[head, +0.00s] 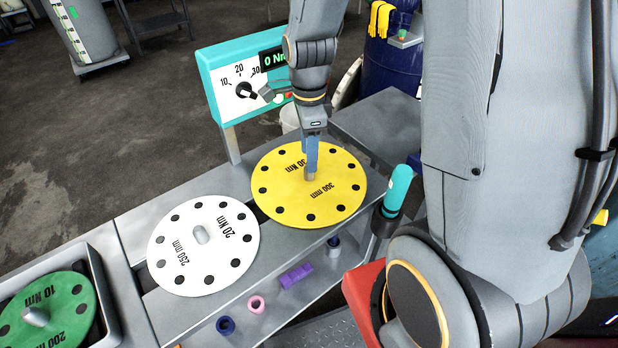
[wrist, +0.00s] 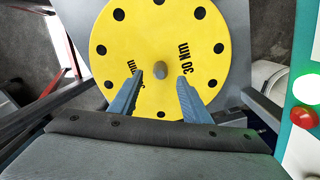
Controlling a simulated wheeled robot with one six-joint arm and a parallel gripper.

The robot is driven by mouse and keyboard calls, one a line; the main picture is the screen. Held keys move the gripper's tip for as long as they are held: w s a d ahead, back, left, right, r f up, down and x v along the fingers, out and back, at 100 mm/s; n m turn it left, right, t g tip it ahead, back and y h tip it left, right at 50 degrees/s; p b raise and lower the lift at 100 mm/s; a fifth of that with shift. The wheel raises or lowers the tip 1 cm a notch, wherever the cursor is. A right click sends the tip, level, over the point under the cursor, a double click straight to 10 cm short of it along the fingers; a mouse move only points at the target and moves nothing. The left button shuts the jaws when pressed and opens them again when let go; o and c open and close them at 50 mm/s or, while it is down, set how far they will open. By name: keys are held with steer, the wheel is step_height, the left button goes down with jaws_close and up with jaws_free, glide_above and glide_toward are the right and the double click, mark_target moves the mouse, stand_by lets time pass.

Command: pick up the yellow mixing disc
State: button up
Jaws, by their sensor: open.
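The yellow mixing disc (head: 285,195), marked 30 Nm and 300 mm with black dots around its edge, lies flat on the grey bench. A short grey knob stands at its centre, seen in the wrist view (wrist: 160,71). My gripper (head: 311,172) points down over the disc's middle. In the wrist view its two blue fingers are apart, with the knob showing beyond and between the fingertips (wrist: 160,78). I cannot tell exactly how high the fingertips are above the disc. The fingers and knob partly overlap in the head view.
A white disc (head: 175,258) lies left of the yellow one, and a green disc (head: 60,320) sits in a grey tray. A teal dial panel (head: 215,68) stands behind. A teal-topped cylinder (head: 398,188) stands at the right. Small rings (head: 257,304) lie on the lower shelf.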

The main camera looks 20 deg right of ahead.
mark_target(309, 175)
steer(key=shift+f+p, duration=0.65)
steer(key=shift+f, duration=2.15)
jaws_close()
